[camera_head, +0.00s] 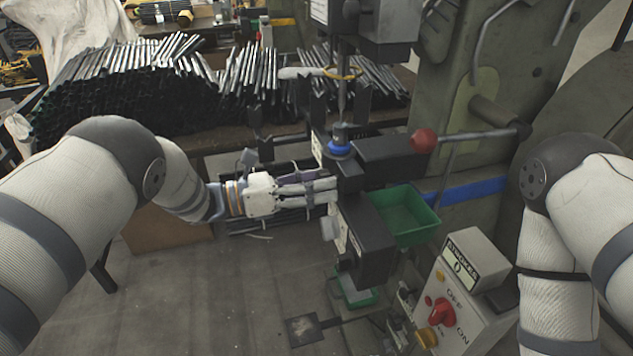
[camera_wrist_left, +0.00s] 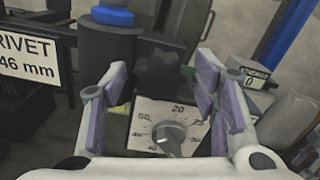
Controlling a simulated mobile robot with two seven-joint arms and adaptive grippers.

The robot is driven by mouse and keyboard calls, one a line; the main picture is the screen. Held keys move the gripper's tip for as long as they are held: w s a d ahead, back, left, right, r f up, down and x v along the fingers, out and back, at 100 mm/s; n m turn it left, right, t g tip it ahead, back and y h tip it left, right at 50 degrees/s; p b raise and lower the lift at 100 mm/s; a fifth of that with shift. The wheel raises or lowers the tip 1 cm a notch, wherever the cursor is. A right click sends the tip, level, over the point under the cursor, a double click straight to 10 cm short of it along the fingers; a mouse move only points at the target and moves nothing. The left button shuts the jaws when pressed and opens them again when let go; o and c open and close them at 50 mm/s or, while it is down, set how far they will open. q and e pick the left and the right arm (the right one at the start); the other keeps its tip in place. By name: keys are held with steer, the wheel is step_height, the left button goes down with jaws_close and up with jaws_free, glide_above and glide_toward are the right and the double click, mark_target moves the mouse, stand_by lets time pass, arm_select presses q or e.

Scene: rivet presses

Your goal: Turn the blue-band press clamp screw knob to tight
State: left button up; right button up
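The press (camera_head: 375,160) with a blue band (camera_head: 470,190) on its green column stands right of centre in the head view. In the left wrist view a dark lobed knob (camera_wrist_left: 162,76), which looks like the clamp screw knob, sits above a numbered dial plate (camera_wrist_left: 150,112) with a grey pointer knob (camera_wrist_left: 170,138). I cannot make out the lobed knob in the head view. My left gripper (camera_head: 332,190) reaches the press's left side. In the left wrist view its purple-padded fingers (camera_wrist_left: 162,70) are spread, with the lobed knob between and beyond them; contact is unclear. My right gripper is out of view.
A red-ball lever (camera_head: 424,140) sticks out above a green bin (camera_head: 405,215). A control box (camera_head: 455,318) with a red switch and a stroke counter (camera_head: 462,267) reading 0 stands at lower right. Racks of metal rods (camera_head: 130,100) lie behind. The floor at left centre is clear.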

arm_select(q)
steer(key=v, duration=1.2)
